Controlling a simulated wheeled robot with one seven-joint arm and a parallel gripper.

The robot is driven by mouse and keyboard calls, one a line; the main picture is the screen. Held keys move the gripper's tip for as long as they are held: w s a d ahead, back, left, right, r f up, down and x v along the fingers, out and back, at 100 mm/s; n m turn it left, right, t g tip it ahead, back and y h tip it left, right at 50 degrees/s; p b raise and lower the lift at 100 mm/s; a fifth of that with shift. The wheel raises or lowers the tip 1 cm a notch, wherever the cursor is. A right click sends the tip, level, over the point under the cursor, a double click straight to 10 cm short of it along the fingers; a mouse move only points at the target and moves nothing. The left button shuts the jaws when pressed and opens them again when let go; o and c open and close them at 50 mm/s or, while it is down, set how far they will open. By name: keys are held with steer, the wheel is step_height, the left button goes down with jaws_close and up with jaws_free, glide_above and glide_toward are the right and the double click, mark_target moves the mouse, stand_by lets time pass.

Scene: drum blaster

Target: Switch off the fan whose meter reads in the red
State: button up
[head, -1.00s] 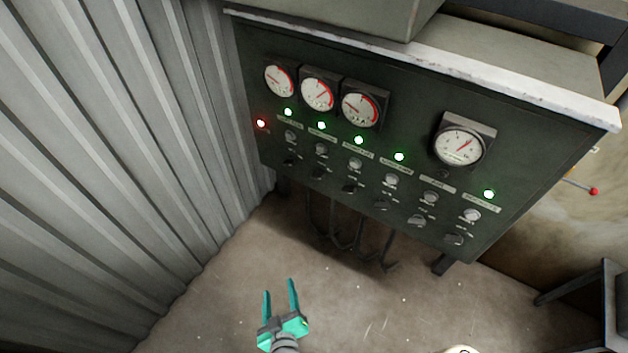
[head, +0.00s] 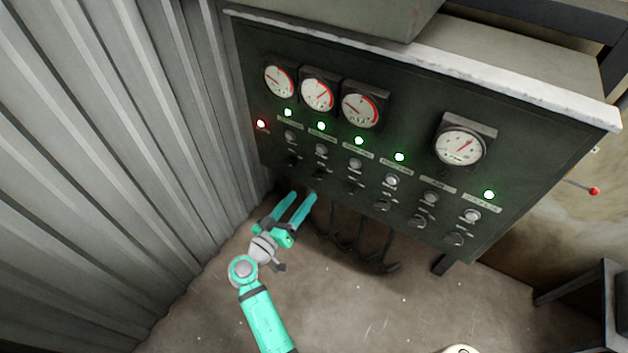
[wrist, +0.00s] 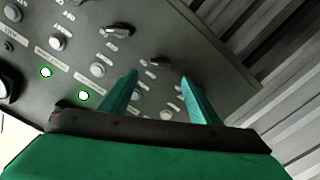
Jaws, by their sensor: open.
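The dark control panel (head: 400,200) carries three meters with red arcs at its upper left: the left meter (head: 280,82), the middle meter (head: 318,94) and the third meter (head: 361,108). The middle needle leans up and right toward the red arc; the left and third needles point left. Silver buttons (head: 355,164) and dark rotary knobs (head: 382,205) sit in rows below. My gripper (head: 303,196) is open and empty near the panel's lower left edge. In the wrist view, a dark knob (wrist: 160,62) shows between the fingertips, seemingly beyond them; contact cannot be told.
A separate round meter (head: 460,146) sits at the panel's right. A red lamp (head: 261,123) and several green lamps (head: 359,140) are lit. The corrugated wall (head: 130,130) stands close on the left. Dark cables (head: 360,235) hang below the panel. Open floor lies in front.

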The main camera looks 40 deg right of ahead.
mark_target(316, 179)
steer(key=x, duration=0.9)
steer(key=shift+w, duration=0.1)
steer(key=c, duration=1.1)
